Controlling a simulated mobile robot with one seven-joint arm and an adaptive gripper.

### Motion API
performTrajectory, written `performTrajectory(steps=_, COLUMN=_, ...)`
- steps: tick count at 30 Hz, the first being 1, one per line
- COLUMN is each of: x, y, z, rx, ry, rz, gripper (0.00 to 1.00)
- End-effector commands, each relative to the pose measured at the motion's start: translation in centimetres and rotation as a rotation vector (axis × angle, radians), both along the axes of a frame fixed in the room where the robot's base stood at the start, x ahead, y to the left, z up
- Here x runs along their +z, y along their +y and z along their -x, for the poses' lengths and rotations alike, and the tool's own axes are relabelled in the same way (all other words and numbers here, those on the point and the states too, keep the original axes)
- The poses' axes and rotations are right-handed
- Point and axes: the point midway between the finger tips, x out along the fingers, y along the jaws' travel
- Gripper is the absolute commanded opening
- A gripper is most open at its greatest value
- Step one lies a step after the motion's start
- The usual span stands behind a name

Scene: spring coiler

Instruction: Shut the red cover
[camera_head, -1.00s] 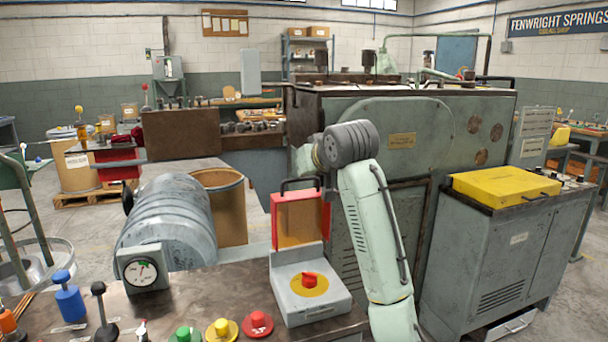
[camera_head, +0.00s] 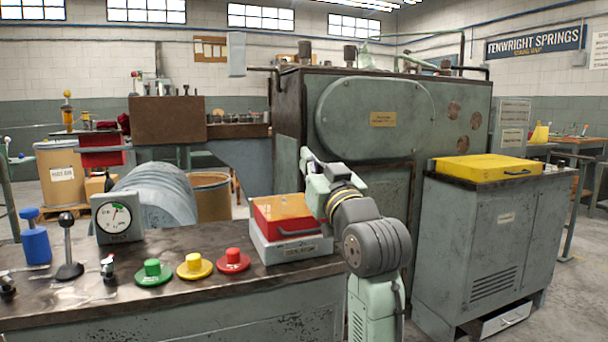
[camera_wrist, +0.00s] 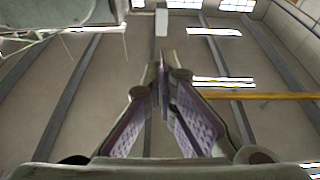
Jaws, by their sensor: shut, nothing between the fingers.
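The red cover (camera_head: 284,213) lies flat on its grey box (camera_head: 297,250) at the right end of the bench in the head view. Its dark handle faces the front, and the rotary knob under it is hidden. My gripper (camera_head: 307,158) is at the cover's right back side, pointing up. I cannot tell whether it touches the cover. In the wrist view my gripper's fingertips (camera_wrist: 160,70) meet with nothing between them, against the ceiling.
Green (camera_head: 152,270), yellow (camera_head: 194,265) and red (camera_head: 234,259) buttons and a dial gauge (camera_head: 118,217) stand on the bench left of the box. A large green machine (camera_head: 375,115) stands behind. A grey cabinet with a yellow lid (camera_head: 485,167) is at right.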

Motion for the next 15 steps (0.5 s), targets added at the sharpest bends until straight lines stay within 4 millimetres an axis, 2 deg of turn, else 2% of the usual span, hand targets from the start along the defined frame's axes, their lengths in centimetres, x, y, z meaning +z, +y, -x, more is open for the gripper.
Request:
performTrajectory(steps=1, x=-2.6, y=-0.1, z=0.5, rx=0.002, ry=-0.038, rz=-0.015, gripper=0.0)
performTrajectory(steps=9, x=-7.7, y=-0.7, z=2.4, rx=0.003, ry=-0.262, rz=-0.089, gripper=0.0)
performTrajectory(steps=15, x=-10.7, y=-0.9, z=2.9, rx=0.002, ry=-0.402, rz=-0.134, gripper=0.0)
